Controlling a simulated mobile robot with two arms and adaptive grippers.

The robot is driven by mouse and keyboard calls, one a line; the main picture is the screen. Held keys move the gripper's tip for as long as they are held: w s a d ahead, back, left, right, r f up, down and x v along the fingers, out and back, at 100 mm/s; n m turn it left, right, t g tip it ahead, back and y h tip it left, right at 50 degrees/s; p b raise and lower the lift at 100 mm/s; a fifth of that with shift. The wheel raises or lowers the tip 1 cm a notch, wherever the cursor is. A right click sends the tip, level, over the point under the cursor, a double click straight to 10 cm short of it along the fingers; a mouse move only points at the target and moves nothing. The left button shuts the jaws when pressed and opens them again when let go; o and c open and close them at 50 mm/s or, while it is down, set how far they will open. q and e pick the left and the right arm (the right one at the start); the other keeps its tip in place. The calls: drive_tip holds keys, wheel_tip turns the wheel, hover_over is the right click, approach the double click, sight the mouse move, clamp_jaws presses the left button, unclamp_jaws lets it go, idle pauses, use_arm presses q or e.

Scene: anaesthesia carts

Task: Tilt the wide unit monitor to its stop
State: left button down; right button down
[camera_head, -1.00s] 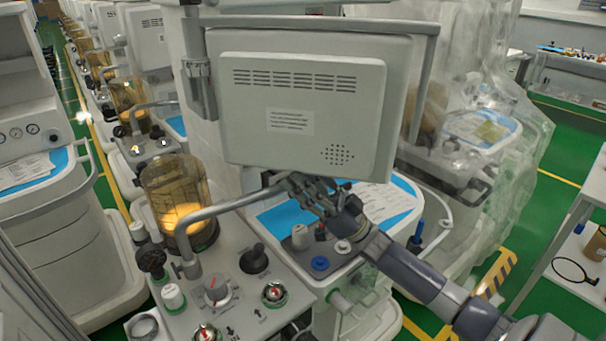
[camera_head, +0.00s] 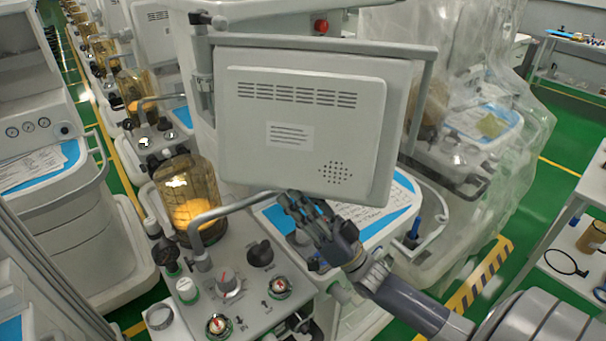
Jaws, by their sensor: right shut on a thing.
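The wide unit monitor (camera_head: 300,115) shows its pale grey back, with a slot row, a label and a patch of small holes. It hangs in a grey tube frame (camera_head: 320,42) above the anaesthesia unit. My right gripper (camera_head: 296,203) is at the monitor's lower edge, shut on it; its dark fingers partly hide the contact. The monitor's screen side faces away and is hidden. My left gripper is out of view.
Below the monitor are an amber canister (camera_head: 188,200), a bent grey pipe (camera_head: 232,207) and a panel of knobs (camera_head: 230,288). A plastic-covered unit (camera_head: 465,140) stands behind at right. A white shelf (camera_head: 575,245) is at the far right.

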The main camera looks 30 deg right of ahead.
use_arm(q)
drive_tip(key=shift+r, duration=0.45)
use_arm(e)
drive_tip(key=shift+s+a+m, duration=0.25)
drive_tip(key=shift+a+m, duration=0.1)
drive_tip(key=shift+m, duration=0.15)
drive_tip(key=c, duration=1.2)
unclamp_jaws()
drive_tip(key=shift+s+r, duration=0.1)
drive_tip(key=shift+r, duration=0.05)
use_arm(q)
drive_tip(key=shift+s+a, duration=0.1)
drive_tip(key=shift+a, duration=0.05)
use_arm(e)
drive_tip(key=v, duration=1.2)
drive_tip(key=shift+a, duration=0.1)
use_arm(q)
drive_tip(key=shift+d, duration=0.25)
use_arm(e)
drive_tip(key=shift+s, duration=0.1)
